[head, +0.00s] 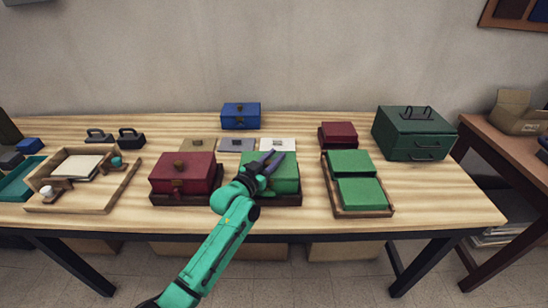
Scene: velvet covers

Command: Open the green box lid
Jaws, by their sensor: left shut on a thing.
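The green box (287,173) stands on a dark tray (288,200) near the front middle of the table. Its lid looks down on the box, though my gripper covers part of its top and left side. My left gripper (273,161) reaches over the box top from the front and is shut on the lid's knob, which its fingers hide. My right gripper is out of view.
A red box (183,173) with a brown knob stands close on the left. A tray with green boxes (350,163) is to the right. A blue box (240,115) and flat grey and white pieces (277,145) lie behind. A large dark green chest (414,133) stands at the right.

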